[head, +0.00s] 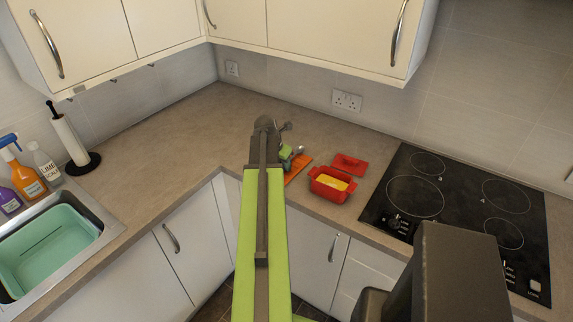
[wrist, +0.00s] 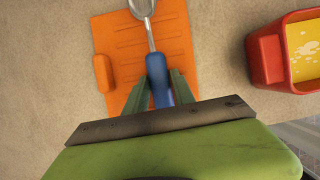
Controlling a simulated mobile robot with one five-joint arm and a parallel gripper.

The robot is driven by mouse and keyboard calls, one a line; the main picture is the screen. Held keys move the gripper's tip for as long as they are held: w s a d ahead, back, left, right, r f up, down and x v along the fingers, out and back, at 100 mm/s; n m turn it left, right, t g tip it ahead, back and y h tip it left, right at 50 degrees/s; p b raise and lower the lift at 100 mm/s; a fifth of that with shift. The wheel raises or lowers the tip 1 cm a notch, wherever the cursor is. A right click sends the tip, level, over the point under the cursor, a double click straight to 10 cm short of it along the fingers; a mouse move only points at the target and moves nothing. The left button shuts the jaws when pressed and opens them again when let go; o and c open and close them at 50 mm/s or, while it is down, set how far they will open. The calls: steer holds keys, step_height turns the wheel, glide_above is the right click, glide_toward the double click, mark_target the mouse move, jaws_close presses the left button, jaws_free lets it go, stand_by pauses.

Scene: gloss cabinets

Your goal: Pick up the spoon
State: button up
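The spoon (wrist: 152,62) has a metal bowl and neck and a blue handle. In the wrist view its bowl points to the top edge, over an orange board (wrist: 178,38). My gripper (wrist: 161,78) has its two green fingers on either side of the blue handle, very close to it. I cannot tell whether they press on it or whether the spoon is clear of the board. The lower handle end is hidden by my gripper. In the head view the spoon's metal part (head: 299,150) shows beside my gripper (head: 286,154), above the orange board (head: 297,170).
A red dish with yellow content (head: 331,184) stands right of the board, its red lid (head: 349,164) behind it. A black hob (head: 455,205) is further right. A sink (head: 48,245), bottles (head: 27,178) and a paper roll (head: 68,137) are left. The counter between is clear.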

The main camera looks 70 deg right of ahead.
jaws_close()
steer(key=shift+r+p, duration=0.5)
step_height(320, 180, up, 4)
steer(key=p, duration=0.4)
steer(key=s+a+r+p, duration=0.5)
steer(key=s+r+p, duration=0.1)
steer(key=s, duration=0.4)
steer(key=shift+s+a+r, duration=0.2)
steer(key=shift+a, duration=0.05)
